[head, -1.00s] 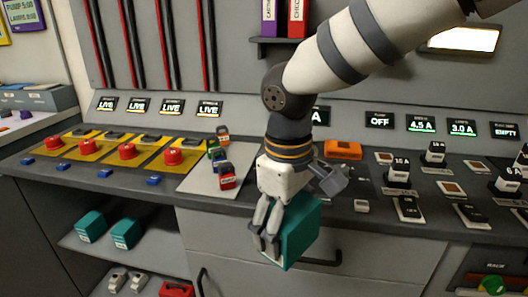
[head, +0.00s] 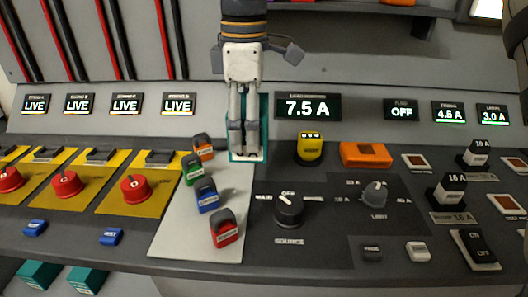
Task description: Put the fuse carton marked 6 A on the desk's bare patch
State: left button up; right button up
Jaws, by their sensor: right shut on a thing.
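My right gripper (head: 247,152) comes down from the top and is shut on a teal carton (head: 264,128). The fingers hide most of the carton; its teal edges show on both sides and its marking cannot be read. The carton is upright at the back right corner of the light grey bare patch (head: 180,238) on the desk. I cannot tell whether its bottom touches the desk. My left gripper is not in view.
Orange, green, blue (head: 207,195) and red (head: 224,228) padlock-like blocks stand along the patch's right half. A yellow block (head: 310,147) and black knob (head: 289,210) are to the right. The patch's front left is clear. Teal cartons (head: 86,278) sit below.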

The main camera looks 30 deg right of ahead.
jog(key=w+d+f, duration=0.1)
jog(key=d+f, duration=0.1)
jog(key=w+d+f, duration=0.3)
jog(key=d+f, duration=0.1)
jog(key=shift+w+f+b, duration=0.15)
jog(key=shift+f+b, duration=0.2)
jog(key=shift+f, duration=0.05)
jog(key=shift+w+d+f, duration=0.1)
jog(key=shift+d+f, duration=0.1)
jog(key=shift+f, duration=0.75)
jog(key=shift+w+d+f, duration=0.1)
jog(key=shift+d+f, duration=0.1)
jog(key=shift+f, duration=0.7)
jog(key=shift+f, duration=0.1)
jog(key=o, duration=1.6)
jog(key=shift+o, duration=0.2)
notch_tip(320, 180, up, 12)
jog(key=shift+s, duration=0.15)
